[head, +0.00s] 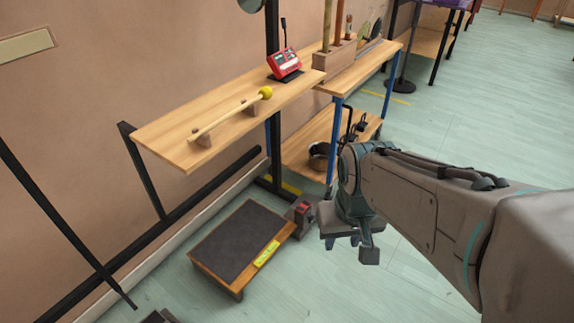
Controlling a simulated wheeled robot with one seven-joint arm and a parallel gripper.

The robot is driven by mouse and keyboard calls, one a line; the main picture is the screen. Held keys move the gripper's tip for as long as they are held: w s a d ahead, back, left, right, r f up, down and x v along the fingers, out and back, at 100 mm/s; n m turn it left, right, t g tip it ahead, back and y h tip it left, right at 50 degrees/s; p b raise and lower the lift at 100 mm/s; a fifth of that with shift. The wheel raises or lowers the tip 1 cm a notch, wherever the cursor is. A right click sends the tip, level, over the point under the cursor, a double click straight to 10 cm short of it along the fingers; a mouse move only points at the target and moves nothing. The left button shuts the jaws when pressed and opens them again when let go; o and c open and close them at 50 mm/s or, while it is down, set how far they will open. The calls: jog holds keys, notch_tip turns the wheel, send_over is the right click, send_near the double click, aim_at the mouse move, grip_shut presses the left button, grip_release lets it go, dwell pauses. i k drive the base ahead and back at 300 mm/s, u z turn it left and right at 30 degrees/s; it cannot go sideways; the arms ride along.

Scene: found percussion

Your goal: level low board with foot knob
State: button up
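The low board (236,238) stands on the floor at the lower middle of the head view. It has a wooden frame, a dark grey top and a yellow label (267,253) on its right edge. A short dark foot (238,295) shows under its near corner; its other feet are hidden or too small to make out. I cannot tell a separate knob on the foot, nor whether the board is level. My gripper (350,248) hangs to the right of the board, apart from it, pointing down. Its fingers look spread, with nothing seen between them.
A dark box with a red top (304,209) stands beside the board's far right corner. Above is a wooden shelf (165,138) with a yellow-headed mallet (240,108) and a red device (285,65). A blue-legged table (345,82) stands behind.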

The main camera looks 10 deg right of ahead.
aim_at(311, 219)
jog(key=z, duration=0.25)
jog(key=i, duration=0.95)
jog(key=z, duration=0.5)
